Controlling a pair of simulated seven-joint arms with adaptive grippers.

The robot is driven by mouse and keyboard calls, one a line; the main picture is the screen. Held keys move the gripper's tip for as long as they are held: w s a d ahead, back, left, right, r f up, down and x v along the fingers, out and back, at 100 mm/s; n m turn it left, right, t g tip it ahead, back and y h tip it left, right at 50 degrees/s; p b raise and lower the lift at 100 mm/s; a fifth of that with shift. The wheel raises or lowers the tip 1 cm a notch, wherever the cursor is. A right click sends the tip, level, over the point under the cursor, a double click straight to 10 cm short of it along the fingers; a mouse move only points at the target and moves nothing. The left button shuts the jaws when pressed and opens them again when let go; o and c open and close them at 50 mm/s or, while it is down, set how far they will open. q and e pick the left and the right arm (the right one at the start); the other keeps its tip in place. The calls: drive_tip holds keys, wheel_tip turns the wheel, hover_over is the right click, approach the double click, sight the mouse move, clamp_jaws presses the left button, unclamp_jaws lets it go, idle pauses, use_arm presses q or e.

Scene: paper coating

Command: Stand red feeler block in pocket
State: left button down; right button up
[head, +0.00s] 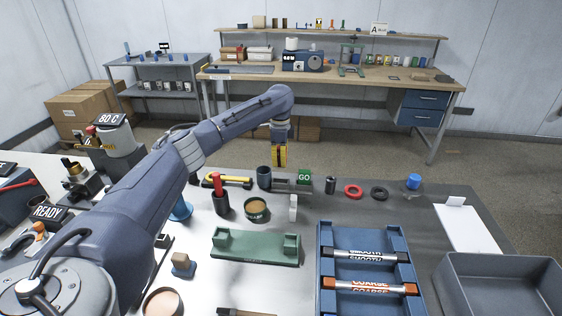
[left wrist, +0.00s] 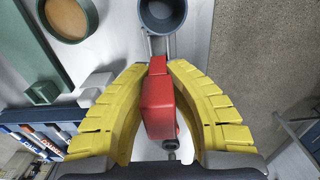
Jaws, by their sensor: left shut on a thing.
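My left gripper (head: 279,156) hangs above the back of the worktable, near the dark cup (head: 264,177), and its yellow fingers point down. In the left wrist view the fingers (left wrist: 158,100) are shut on the red feeler block (left wrist: 158,108), which has a dark tip at its lower end. In the head view the fingers hide the block. A grey low piece (head: 290,186) lies below and just right of the gripper. I cannot tell which part is the pocket. My right gripper is not in view.
A green GO block (head: 304,177), white upright block (head: 293,208), round tin (head: 257,211) and red-handled tool (head: 217,184) stand close by. A green rack (head: 256,248), blue roller rack (head: 326,270) and grey bin (head: 500,265) lie nearer. Red ring (head: 353,191) lies right.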

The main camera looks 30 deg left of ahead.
use_arm(q)
drive_tip(key=shift+f, duration=2.85)
drive_tip(key=shift+f, duration=1.25)
drive_tip(key=c, duration=1.4)
unclamp_jaws()
drive_tip(key=shift+o, duration=0.2)
drive_tip(key=shift+r, duration=0.1)
wheel_tip(320, 180, up, 12)
drive_tip(key=shift+f, duration=0.1)
